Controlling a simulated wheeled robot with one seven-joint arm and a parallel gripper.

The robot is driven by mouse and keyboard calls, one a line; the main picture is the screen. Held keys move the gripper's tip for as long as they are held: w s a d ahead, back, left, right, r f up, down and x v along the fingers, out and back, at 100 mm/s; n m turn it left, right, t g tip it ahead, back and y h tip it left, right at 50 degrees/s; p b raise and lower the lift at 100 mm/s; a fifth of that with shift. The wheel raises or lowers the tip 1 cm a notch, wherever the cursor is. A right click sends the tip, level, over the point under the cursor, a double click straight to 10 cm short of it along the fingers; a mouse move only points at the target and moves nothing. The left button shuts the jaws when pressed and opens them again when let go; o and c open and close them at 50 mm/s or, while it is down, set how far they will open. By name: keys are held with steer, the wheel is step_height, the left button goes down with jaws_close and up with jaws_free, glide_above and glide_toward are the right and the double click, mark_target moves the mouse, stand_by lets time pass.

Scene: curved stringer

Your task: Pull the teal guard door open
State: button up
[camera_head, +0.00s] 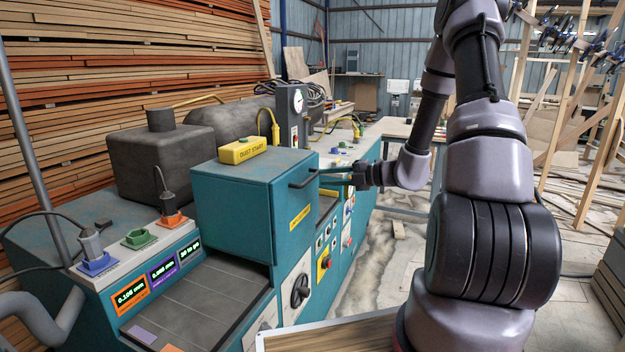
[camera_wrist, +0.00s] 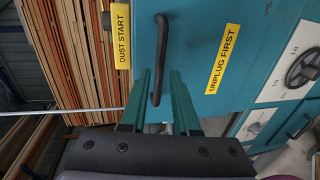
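The teal guard door (camera_head: 285,227) is the handled face of the teal box on the machine; it looks shut. It fills much of the wrist view (camera_wrist: 205,35) and carries a yellow "UNPLUG FIRST" label (camera_wrist: 222,59). Its dark bar handle (camera_head: 299,183) is near the top edge in the head view. In the wrist view the handle (camera_wrist: 161,45) runs down between the teal fingers. My gripper (camera_head: 323,176) is open at the handle, with one finger on each side (camera_wrist: 165,75). A gap shows beside the handle; firm contact cannot be told.
A yellow "DUST START" box (camera_head: 242,150) sits on top of the teal housing. Below are a dark bed (camera_head: 205,300) and a panel with a black handwheel (camera_head: 300,291). Stacked planks line the back left. Open floor (camera_head: 380,270) lies right of the machine.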

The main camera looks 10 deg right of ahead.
mark_target(312, 176)
steer(key=x, duration=0.5)
steer(key=shift+w+a, duration=0.2)
steer(key=shift+a, duration=0.1)
jaws_close()
stand_by(1.1)
